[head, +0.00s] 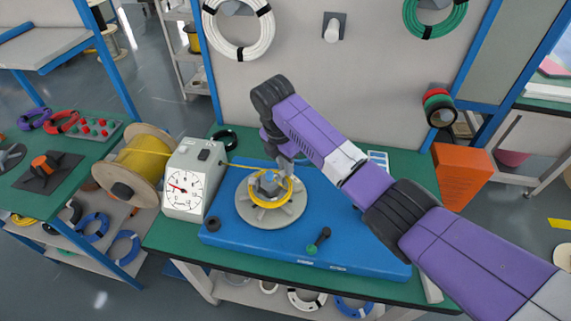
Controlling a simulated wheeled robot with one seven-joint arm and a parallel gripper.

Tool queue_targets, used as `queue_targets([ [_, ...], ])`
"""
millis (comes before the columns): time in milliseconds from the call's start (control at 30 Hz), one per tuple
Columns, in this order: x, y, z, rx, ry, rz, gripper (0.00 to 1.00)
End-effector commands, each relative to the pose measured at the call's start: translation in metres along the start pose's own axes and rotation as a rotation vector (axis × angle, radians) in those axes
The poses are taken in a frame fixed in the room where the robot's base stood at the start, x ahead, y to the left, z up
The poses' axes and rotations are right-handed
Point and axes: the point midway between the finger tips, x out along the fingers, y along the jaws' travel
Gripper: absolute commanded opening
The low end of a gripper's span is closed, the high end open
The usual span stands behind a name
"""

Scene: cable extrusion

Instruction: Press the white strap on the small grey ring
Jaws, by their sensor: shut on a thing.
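A yellow cable (251,167) runs from the dial box to a grey round winding plate (270,214), where it loops around a grey hub (268,183). My gripper (286,169) points down at the back right of this loop. It is shut on the yellow cable, though the fingertips are small and partly hidden. I cannot make out a white strap here. No small grey ring can be clearly told apart from the hub and plate.
The plate stands on a blue board (350,240) with a green-tipped black lever (319,240) at its front. The dial box (194,180) and yellow spool (142,163) are to the left. An orange bin (461,175) stands right. My arm crosses the board's right side.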

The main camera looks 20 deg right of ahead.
Motion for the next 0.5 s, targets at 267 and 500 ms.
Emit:
queue_targets([
  [267,0.0041,0.0,-0.0007,0.0,0.0,0.0,0.0],
  [500,0.0073,-0.0001,-0.0013,0.0,0.0,0.0,0.0],
])
